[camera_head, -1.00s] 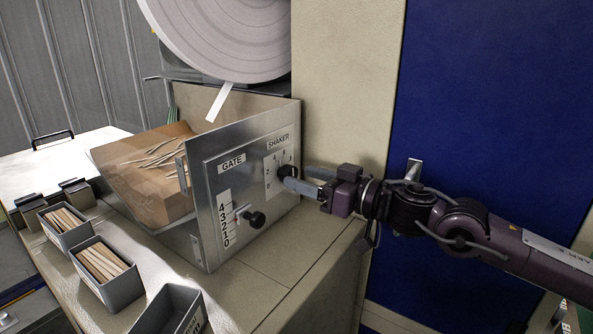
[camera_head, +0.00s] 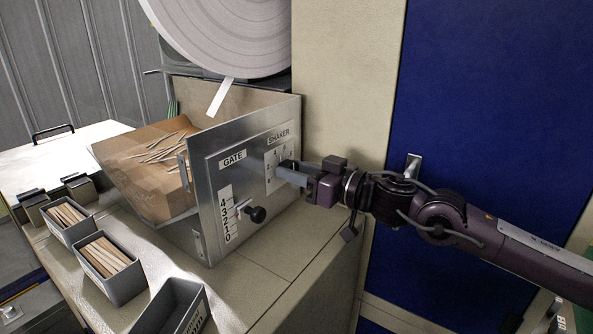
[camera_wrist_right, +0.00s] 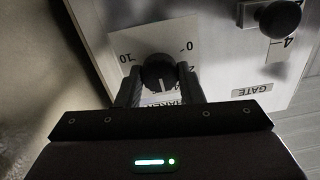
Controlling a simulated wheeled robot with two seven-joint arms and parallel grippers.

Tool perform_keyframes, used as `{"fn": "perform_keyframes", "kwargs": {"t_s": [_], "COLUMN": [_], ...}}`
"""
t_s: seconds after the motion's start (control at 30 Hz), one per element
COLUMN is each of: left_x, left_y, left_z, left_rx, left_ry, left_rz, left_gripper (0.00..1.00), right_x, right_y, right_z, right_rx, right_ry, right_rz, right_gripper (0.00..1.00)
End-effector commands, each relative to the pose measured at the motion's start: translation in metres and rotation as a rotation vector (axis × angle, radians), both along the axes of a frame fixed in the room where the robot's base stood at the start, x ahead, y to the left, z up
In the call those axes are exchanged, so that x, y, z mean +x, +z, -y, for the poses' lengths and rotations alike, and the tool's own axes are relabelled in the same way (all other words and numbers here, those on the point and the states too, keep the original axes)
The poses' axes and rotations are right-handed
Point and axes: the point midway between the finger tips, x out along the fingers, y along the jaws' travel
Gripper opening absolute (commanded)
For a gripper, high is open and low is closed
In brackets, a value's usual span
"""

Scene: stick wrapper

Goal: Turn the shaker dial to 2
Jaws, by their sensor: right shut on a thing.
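The shaker dial (camera_wrist_right: 158,72) is a black round knob with a light pointer line, on a white scale plate (camera_head: 270,180) under the SHAKER label (camera_head: 278,138). In the right wrist view it sits between the two fingers of my right gripper (camera_wrist_right: 160,85), which is shut on it. In the head view my right gripper (camera_head: 293,172) reaches the dial from the right and hides most of it. The numbers 0, 2 and 10 show around the knob in the wrist view. I cannot tell exactly which number the pointer marks. My left gripper is not in view.
The gate knob (camera_head: 257,214) stands out from the metal panel (camera_head: 210,200) beside its scale, left of my gripper. A hopper (camera_head: 150,190) with loose sticks lies behind the panel. Grey bins of sticks (camera_head: 105,268) and an emptier bin (camera_head: 172,308) stand at the front left.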

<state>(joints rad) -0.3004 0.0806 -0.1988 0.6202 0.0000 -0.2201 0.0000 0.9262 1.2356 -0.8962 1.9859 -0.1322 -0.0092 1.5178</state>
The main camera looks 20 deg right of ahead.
Motion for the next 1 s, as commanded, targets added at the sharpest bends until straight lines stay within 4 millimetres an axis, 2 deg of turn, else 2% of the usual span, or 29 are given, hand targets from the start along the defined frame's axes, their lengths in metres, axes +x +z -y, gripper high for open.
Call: {"fn": "perform_keyframes", "kwargs": {"t_s": [0.37,1.0], "left_x": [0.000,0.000], "left_y": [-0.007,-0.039], "left_z": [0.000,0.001], "left_rx": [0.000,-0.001], "left_ry": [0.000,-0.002], "left_rz": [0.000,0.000], "left_gripper": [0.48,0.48], "right_x": [0.000,-0.001], "right_y": [-0.002,-0.002], "right_z": [0.000,-0.001], "right_rx": [-0.087,-0.539], "right_ry": [-0.001,-0.001], "right_rz": [0.069,0.425], "right_gripper": [0.11,0.11]}}
